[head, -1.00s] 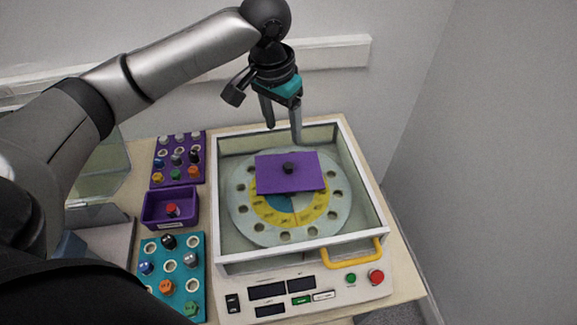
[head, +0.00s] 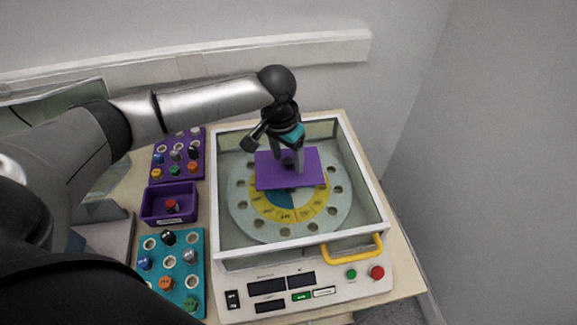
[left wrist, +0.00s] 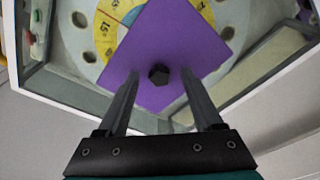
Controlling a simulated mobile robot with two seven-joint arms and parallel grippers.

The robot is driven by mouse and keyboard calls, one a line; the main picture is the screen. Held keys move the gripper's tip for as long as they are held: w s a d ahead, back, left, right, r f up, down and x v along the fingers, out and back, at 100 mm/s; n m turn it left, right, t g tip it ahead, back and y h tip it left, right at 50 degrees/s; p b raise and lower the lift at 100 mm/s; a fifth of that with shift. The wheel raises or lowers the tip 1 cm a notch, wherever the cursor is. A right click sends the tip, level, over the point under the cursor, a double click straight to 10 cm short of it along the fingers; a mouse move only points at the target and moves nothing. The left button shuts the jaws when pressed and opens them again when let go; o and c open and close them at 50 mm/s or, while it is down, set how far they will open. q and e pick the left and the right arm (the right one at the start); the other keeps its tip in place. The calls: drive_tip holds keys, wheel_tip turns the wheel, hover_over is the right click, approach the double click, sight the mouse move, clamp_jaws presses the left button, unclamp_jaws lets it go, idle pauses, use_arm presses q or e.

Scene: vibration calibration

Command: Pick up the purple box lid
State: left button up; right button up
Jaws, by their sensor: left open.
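The purple box lid (head: 305,177) is a flat square plate with a dark knob. It lies over the round dial inside the glass-walled machine. In the left wrist view the lid (left wrist: 178,40) shows with its dark knob (left wrist: 158,74) in the middle. My left gripper (head: 288,168) is open and points down at the lid. In the left wrist view its two fingers (left wrist: 158,85) stand apart, one on each side of the knob's line, with the knob free between or just beyond the tips. My right gripper does not show.
The machine's white frame (head: 379,213) and clear walls surround the lid. A yellow handle (head: 353,250) is on its front. A purple box (head: 151,207), a purple peg board (head: 160,177) and a teal peg board (head: 198,270) stand to the left. A wall is behind.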

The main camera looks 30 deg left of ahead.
use_arm(q)
drive_tip(key=shift+c, duration=0.2)
clamp_jaws()
idle(0.3)
